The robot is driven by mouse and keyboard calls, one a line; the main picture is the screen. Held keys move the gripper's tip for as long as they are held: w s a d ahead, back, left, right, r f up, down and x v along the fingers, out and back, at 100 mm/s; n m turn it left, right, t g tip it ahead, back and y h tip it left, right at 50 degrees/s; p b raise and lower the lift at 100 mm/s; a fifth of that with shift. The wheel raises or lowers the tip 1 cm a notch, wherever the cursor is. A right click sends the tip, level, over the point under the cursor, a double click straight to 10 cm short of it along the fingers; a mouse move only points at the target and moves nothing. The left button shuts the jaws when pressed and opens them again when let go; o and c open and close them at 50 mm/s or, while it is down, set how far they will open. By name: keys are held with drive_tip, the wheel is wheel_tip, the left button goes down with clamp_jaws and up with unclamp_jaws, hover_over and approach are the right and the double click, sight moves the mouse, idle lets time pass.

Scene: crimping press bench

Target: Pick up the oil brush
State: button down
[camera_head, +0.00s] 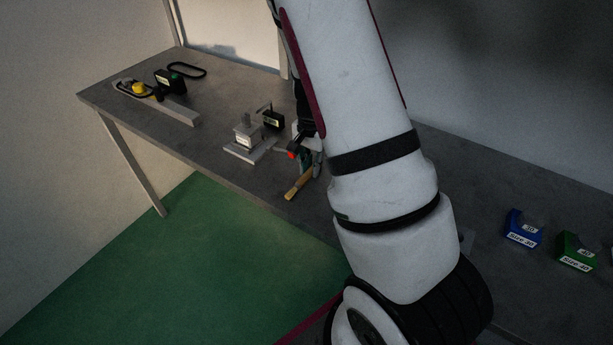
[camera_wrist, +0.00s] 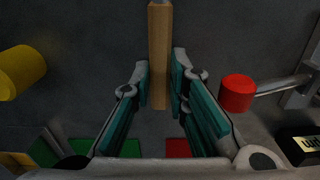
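The oil brush has a light wooden handle (camera_head: 299,184), which slants near the front edge of the bench beside the press. In the wrist view the handle (camera_wrist: 159,55) runs from the top edge down between my fingers. Its far end is out of that view, and no bristles show. My gripper (camera_wrist: 160,85) has teal-padded fingertips close against both sides of the handle, with no clear gap. In the head view my gripper (camera_head: 310,160) is partly hidden by my arm. I cannot tell whether the brush still touches the bench.
A small press (camera_head: 247,138) stands left of my gripper. A red knob on a metal rod (camera_wrist: 237,93) is close to my right finger. A yellow cylinder (camera_wrist: 20,70) is at left. Blue (camera_head: 522,228) and green (camera_head: 576,250) labelled bins stand at right.

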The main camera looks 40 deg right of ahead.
sight(311, 169)
wheel_tip(311, 169, up, 10)
idle(0.7)
drive_tip(key=shift+d, duration=0.1)
idle(0.7)
